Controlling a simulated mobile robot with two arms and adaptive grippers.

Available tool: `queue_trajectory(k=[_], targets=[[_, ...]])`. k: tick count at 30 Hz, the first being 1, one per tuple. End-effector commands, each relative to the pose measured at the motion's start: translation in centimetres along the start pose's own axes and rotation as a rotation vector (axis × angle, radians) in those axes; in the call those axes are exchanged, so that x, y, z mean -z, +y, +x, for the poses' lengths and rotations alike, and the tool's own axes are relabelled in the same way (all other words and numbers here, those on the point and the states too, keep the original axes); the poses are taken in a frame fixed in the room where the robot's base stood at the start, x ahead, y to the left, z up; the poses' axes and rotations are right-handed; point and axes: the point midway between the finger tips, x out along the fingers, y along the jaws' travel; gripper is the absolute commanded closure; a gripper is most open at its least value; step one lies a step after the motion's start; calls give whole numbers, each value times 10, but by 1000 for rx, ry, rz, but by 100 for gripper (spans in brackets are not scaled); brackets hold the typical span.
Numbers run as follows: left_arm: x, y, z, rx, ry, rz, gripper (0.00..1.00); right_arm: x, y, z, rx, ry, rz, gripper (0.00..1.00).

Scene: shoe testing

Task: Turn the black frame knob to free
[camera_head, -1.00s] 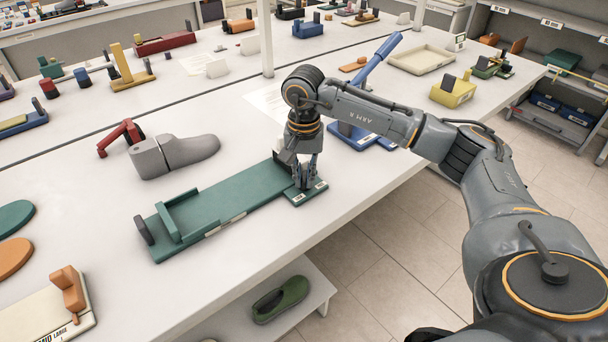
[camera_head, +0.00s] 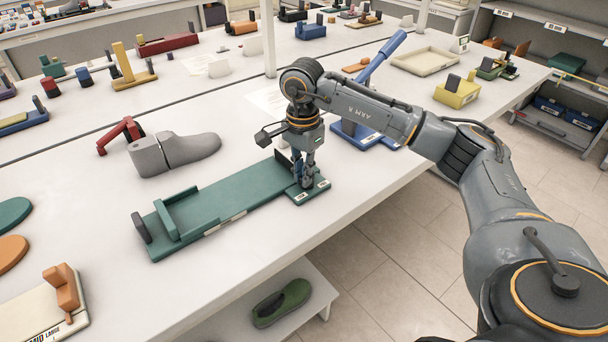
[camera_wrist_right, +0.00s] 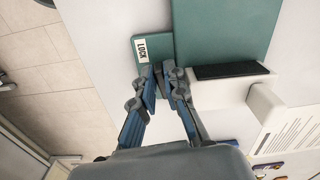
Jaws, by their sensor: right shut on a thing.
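The long green frame (camera_head: 225,200) lies on the white table, with a raised green crosspiece and a black upright pad (camera_head: 140,228) at its left end. A small green plate (camera_head: 312,193) with white labels is at its right end. In the right wrist view, the fingertips (camera_wrist_right: 160,72) are close together beside a label reading LOCK (camera_wrist_right: 147,48). The left gripper is not in view.
A grey shoe form (camera_head: 175,155) and a red clamp-like tool (camera_head: 120,135) lie behind the frame. A blue stand with a lever (camera_head: 382,58) is behind my right arm. A green shoe (camera_head: 282,303) lies on a lower shelf. The table's front edge is close to the plate.

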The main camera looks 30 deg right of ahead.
Motion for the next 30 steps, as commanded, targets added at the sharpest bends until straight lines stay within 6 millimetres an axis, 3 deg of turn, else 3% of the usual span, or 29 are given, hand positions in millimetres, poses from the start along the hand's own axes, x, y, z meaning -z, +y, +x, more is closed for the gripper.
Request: queue_trajectory(k=[12,27,28,30], targets=[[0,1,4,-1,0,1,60,0,-3,0,1,-1,169,100],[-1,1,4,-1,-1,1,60,0,-3,-1,1,-1,187,100],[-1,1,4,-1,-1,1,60,0,-3,-1,1,-1,186,84],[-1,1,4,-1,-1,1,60,0,-3,0,1,0,186,70]])
